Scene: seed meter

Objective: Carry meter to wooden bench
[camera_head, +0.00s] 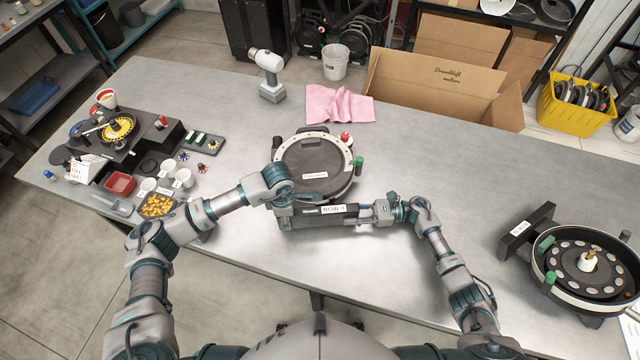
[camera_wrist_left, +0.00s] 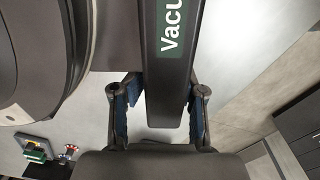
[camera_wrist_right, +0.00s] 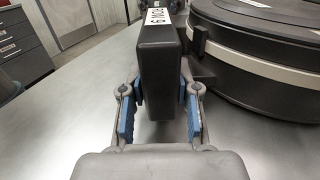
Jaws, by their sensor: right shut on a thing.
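The meter (camera_head: 315,168), a round dark drum with a pale rim, red knob and green handle, is at the middle of the metal table. My right gripper (camera_head: 365,212) is shut on the bar's right end, as the right wrist view (camera_wrist_right: 162,105) shows. I cannot tell whether the meter touches the table. No wooden bench is in view.
A second meter (camera_head: 590,262) stands at right. A pink cloth (camera_head: 338,104), a drill (camera_head: 268,75) and a white bucket (camera_head: 335,62) are beyond. Small parts and cups (camera_head: 148,186) crowd the left. A cardboard box (camera_head: 440,88) is behind the table.

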